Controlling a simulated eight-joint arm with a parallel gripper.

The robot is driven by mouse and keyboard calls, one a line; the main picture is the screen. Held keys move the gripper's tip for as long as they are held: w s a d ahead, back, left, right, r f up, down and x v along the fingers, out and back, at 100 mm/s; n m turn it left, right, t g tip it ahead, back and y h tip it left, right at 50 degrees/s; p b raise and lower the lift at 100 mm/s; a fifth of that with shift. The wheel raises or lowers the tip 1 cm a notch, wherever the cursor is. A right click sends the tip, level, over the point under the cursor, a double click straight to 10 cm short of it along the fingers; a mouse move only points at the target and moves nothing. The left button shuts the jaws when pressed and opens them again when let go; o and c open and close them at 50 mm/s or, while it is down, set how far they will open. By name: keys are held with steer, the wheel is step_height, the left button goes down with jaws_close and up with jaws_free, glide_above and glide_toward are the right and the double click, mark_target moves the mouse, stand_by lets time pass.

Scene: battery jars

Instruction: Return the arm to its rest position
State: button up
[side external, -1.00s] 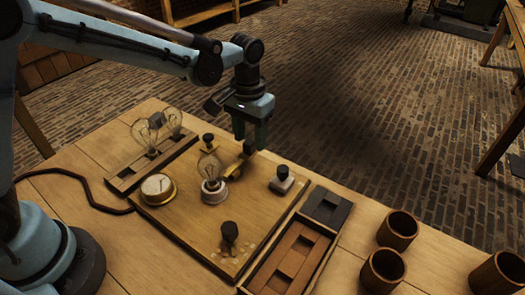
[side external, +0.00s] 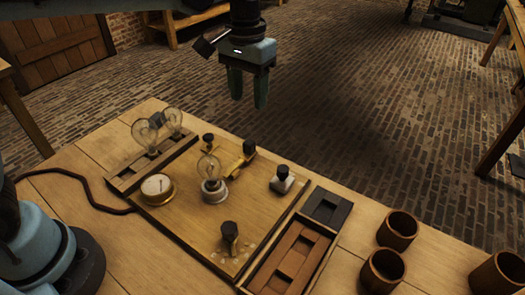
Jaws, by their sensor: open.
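My gripper (side external: 248,88) is in the upper middle of the side external view. It points down, its two dark green fingers apart with nothing between them. It hangs in the air well above the far edge of the wooden board (side external: 185,228). On the board are a glass bulb in a socket (side external: 211,188), a round brass-rimmed dial (side external: 157,188), a brass switch with a black handle (side external: 243,157), and several other black-knobbed pieces. My gripper touches none of them. Most of my arm is out of the frame at the top.
A rack with bulbs (side external: 150,165) stands at the board's far left. A tray with brown and dark blocks (side external: 262,272) lies to the right. Wooden cups (side external: 398,230) stand at the table's right. A dark cable (side external: 75,178) runs on the left. Air around the gripper is clear.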

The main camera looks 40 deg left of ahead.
steer(key=s+a+f+t, duration=0.3)
steer(key=s+a+t, duration=0.4)
steer(key=s+a, duration=0.4)
steer(key=s, duration=0.3)
